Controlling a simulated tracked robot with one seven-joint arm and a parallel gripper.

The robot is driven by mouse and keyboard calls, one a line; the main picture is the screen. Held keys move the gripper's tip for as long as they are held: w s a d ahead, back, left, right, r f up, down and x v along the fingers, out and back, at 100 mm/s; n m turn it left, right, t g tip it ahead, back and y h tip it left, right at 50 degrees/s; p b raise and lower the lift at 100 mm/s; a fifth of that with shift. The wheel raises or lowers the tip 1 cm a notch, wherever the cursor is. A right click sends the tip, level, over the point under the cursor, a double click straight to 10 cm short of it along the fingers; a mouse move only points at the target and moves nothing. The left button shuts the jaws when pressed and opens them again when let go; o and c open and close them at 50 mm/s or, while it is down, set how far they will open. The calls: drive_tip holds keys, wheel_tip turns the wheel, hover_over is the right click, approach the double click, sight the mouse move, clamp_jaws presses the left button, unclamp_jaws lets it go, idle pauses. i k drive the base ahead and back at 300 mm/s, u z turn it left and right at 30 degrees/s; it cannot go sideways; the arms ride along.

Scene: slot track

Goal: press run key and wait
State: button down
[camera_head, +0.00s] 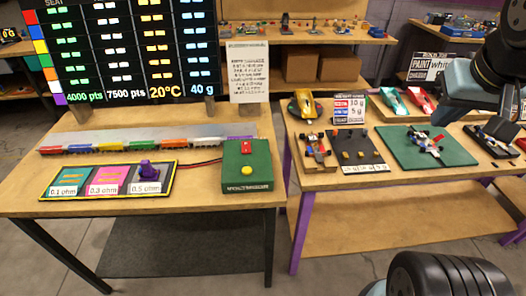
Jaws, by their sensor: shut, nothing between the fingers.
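A green box (236,160) stands at the right end of the left table. A round yellow button (247,171) is on its top, with a small red part (246,147) behind it. The label on its front is too small to read. I cannot tell which part is the run key. My gripper (437,117) is at the upper right, over the right table, well apart from the green box. It is shut and empty, and partly cut off by the picture's edge.
A tray (175,180) with ohm-labelled plates and a purple knob (149,172) lies left of the box. A coloured strip (120,147) runs behind. A tall score board (125,50) stands at the back. The right table (305,178) holds model cars and a green mat (460,155).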

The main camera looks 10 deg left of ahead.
sight(247, 170)
drive_tip(key=u, duration=0.05)
drive_tip(key=k, duration=1.1)
drive_tip(key=z, duration=0.15)
drive_tip(key=i, duration=0.55)
drive_tip(key=u, duration=0.1)
